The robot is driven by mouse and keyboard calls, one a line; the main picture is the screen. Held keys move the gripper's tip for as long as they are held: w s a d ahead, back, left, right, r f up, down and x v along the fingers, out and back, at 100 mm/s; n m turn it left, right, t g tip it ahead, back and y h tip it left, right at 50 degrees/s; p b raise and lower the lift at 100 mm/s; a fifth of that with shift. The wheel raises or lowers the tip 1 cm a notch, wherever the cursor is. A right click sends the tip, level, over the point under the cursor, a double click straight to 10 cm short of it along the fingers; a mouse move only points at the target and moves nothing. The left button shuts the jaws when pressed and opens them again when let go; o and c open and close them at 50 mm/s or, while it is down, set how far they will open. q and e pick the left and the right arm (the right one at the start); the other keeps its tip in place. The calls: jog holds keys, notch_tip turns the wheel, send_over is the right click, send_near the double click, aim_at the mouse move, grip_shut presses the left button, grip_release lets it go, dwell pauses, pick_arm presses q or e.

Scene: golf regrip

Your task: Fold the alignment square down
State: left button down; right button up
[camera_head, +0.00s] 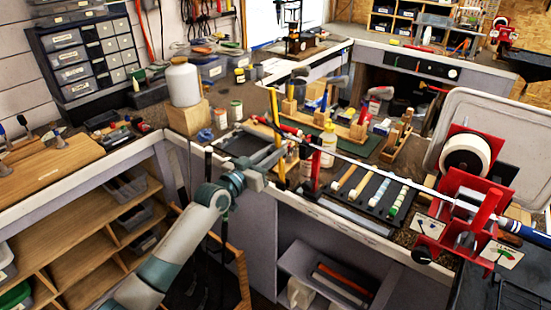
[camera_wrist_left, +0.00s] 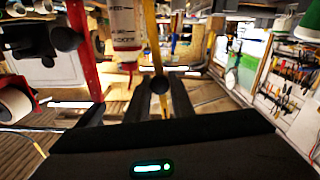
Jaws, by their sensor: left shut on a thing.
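The alignment square (camera_head: 274,108) is a yellow bar standing upright near the left end of the workbench, beside the red post (camera_head: 316,160). My left gripper (camera_head: 277,152) is at the bar, with its arm coming up from the lower left. In the left wrist view the yellow bar (camera_wrist_left: 151,35) runs down between the two dark fingertips (camera_wrist_left: 160,86), which are shut on it. The fingers hide part of the bar. A golf club shaft (camera_head: 385,170) runs from near the bar to the red clamp (camera_head: 465,200) on the right. My right gripper is not in view.
A white-labelled bottle (camera_head: 327,146) stands close to the red post. A black tray (camera_head: 370,195) with several grip strips lies in front of the shaft. A white jug (camera_head: 183,82) stands on a wooden block at the back left.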

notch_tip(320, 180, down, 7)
jog(key=b, duration=0.6)
pick_arm(q)
jog(key=w+a+f+n+b, duration=0.3)
jog(key=f+n, duration=0.3)
jog(key=n, duration=0.2)
jog(key=w+a+f+n+b, duration=0.3)
jog(key=a+f+n+b, duration=0.2)
jog(key=a+f+n, duration=0.1)
jog(key=shift+w+f+n+b, duration=0.15)
jog(key=shift+w+n+b, duration=0.2)
jog(key=shift+n, duration=0.55)
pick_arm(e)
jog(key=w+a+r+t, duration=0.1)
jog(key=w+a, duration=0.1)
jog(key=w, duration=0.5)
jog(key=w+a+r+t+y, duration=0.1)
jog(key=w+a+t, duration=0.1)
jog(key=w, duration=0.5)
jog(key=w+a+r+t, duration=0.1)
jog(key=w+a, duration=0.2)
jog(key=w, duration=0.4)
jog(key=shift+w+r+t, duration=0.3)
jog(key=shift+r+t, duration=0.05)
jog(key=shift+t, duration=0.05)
pick_arm(q)
jog(key=c, duration=1.6)
grip_release()
jog(key=shift+s+f, duration=0.1)
jog(key=shift+o, duration=0.2)
